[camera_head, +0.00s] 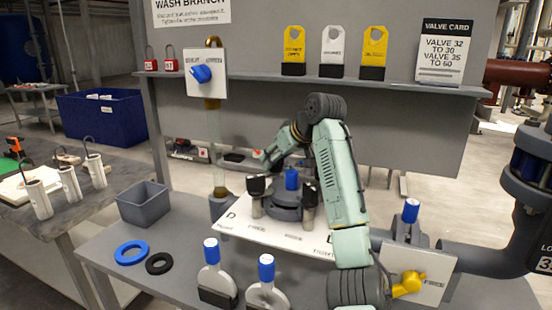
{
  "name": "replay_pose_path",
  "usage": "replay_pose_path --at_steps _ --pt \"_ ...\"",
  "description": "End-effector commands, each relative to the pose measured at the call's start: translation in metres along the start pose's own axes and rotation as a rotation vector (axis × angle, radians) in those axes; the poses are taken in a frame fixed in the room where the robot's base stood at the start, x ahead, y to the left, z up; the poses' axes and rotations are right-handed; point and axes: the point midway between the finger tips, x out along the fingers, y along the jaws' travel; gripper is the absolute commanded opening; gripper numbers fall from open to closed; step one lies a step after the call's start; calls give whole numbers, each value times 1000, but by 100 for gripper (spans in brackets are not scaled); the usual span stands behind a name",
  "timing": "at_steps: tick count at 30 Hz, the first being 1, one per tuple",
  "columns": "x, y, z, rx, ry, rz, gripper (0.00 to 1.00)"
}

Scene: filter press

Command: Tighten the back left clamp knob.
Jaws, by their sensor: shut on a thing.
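The filter press (285,207) is a round dark grey housing on a white labelled board, with a blue cap (291,178) in its middle. Two black clamp knobs on metal posts stand at its front: the front left knob (257,185) and the front right knob (309,188). My arm arches over from the right, and my gripper (268,166) reaches down at the back left of the press. It is shut on the back left clamp knob, which is mostly hidden behind the front left knob and my gripper. The fingertips are small and partly hidden.
The white board (240,226) lies on the grey bench. A grey bin (143,204), a blue ring (131,253) and a black ring (159,263) are at left. A clear column (217,150) rises behind left. A shelf (260,77) crosses the back panel.

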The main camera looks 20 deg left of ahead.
Motion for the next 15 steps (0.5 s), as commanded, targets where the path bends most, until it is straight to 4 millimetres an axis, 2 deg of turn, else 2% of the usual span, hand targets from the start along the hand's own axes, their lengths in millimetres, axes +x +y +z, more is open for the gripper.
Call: replay_pose_path --at_steps 15 --pt "-1 -1 -2 -288 3 -290 10"
